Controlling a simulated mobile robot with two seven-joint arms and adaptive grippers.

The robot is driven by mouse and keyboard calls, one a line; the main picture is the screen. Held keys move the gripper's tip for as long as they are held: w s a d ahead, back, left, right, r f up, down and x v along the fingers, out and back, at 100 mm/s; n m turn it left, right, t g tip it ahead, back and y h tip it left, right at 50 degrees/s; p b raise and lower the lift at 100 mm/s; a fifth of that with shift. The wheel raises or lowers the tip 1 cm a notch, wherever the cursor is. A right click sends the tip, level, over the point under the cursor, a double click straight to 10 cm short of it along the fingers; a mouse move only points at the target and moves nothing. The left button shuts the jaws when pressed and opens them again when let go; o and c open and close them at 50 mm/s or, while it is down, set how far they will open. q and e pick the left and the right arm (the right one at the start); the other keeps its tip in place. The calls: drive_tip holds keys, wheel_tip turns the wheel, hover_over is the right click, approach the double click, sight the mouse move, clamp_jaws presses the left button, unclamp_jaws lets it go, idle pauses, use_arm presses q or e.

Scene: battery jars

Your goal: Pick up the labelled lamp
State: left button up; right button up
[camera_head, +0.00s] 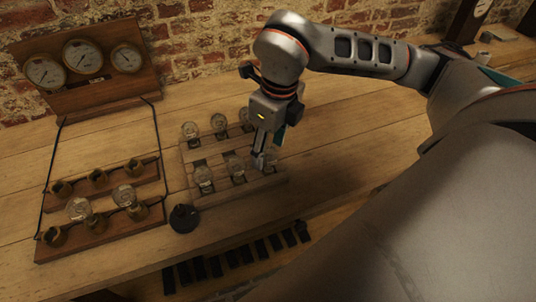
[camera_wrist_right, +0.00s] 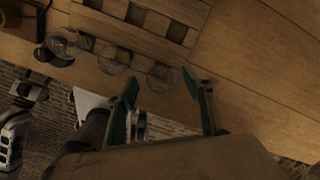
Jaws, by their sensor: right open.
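Several clear glass lamps stand in two rows on a wooden rack (camera_head: 188,176). The front row has a left lamp (camera_head: 203,180), a middle lamp (camera_head: 236,168) and a right lamp (camera_head: 271,161), partly hidden by my gripper. I cannot read which lamp bears the label. My right gripper (camera_head: 260,160) points down at the right front lamp. In the right wrist view, its open fingers (camera_wrist_right: 159,78) appear on either side of a lamp (camera_wrist_right: 160,76); contact cannot be told. Two other lamps (camera_wrist_right: 113,60) show to its left.
A black round object (camera_head: 184,218) sits near the rack's front left corner. The table (camera_head: 350,150) right of the rack is clear.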

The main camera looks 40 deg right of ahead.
drive_tip(key=c, duration=1.1)
